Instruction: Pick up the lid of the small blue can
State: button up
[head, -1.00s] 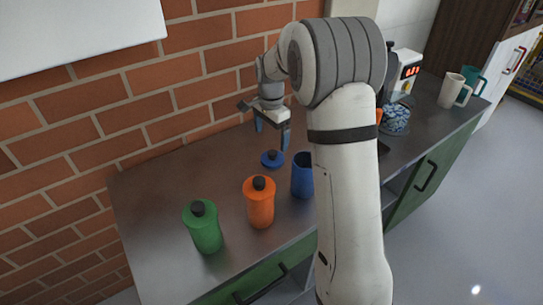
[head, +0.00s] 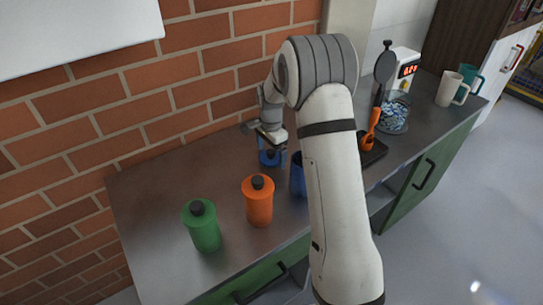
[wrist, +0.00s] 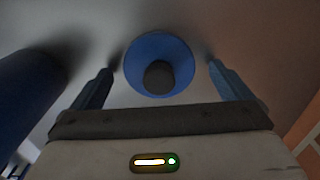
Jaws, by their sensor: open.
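The blue lid (wrist: 140,74) lies on the counter with its dark round knob facing up. In the head view the lid (head: 268,160) is partly hidden by my gripper (head: 272,157), which is low over it. In the wrist view my gripper (wrist: 164,75) is open, with one blue finger on each side of the lid and a gap on both sides. The small blue can (head: 298,178) stands open beside the lid, partly hidden by my arm. Its dark blue side also shows in the wrist view (wrist: 28,95).
An orange bottle (head: 259,203) and a green bottle (head: 204,228) stand at the front left of the counter (head: 150,205). A brick wall (head: 100,100) runs behind. To the right are a dark tray (head: 373,150) with an orange-handled tool, a glass bowl (head: 394,117) and mugs (head: 452,88).

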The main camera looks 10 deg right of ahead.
jog(key=shift+c, duration=0.4)
jog(key=c, duration=0.9)
jog(key=shift+r, duration=0.15)
